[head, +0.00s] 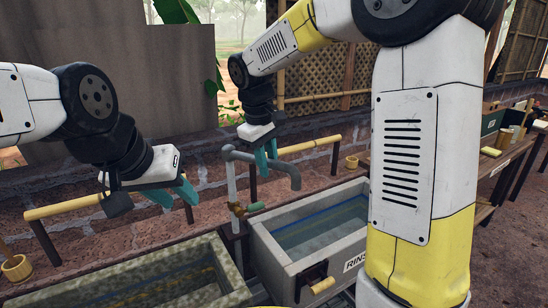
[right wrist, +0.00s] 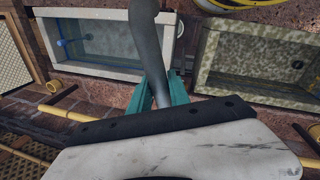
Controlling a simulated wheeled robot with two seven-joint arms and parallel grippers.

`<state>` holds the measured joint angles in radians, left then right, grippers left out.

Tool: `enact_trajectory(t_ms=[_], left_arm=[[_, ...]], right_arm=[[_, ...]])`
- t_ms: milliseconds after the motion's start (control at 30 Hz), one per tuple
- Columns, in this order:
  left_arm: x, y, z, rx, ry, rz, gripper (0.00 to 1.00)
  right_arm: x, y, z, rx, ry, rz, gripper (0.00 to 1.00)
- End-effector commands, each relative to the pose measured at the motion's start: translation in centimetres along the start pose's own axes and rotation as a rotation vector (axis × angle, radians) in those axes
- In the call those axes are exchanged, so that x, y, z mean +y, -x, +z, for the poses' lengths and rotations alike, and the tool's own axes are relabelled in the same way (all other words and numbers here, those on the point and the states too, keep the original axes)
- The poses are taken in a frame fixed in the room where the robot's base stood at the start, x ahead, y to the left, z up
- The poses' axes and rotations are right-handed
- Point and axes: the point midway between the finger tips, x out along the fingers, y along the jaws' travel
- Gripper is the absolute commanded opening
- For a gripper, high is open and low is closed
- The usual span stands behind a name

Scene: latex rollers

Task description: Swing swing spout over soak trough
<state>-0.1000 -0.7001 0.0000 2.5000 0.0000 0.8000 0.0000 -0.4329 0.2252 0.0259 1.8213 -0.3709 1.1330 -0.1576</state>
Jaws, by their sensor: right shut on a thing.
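The swing spout (head: 275,165) is a grey bent pipe on an upright post behind the troughs. In the head view its downturned end hangs by the back of the rinse trough (head: 290,262), labelled RINSE. My right gripper (head: 262,160) is shut on the spout's horizontal arm. In the right wrist view the spout (right wrist: 148,40) passes between its teal fingers. The soak trough (head: 222,262) is the mossy stone basin at lower left; it also shows at right in the right wrist view (right wrist: 205,60). My left gripper (head: 174,195) is empty, its teal fingers apart, behind the soak trough.
Yellow rails (head: 310,145) run along the brick wall. A wooden bench (head: 500,160) with items stands at right. A small wooden cup (head: 16,268) is at left.

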Motion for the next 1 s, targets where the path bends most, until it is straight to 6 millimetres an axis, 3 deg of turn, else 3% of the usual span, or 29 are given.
enact_trajectory(t_ms=[467, 1000], left_arm=[[0.0, 0.0, 0.0, 0.0, 0.0, 0.0, 0.36], [0.0, 0.0, 0.0, 0.0, 0.0, 0.0, 0.36]], right_arm=[[-7.2, 1.5, -2.1, -0.083, -0.439, 0.0, 0.0], [-13.2, 2.7, -7.9, -0.18, -0.945, -0.002, 0.0]])
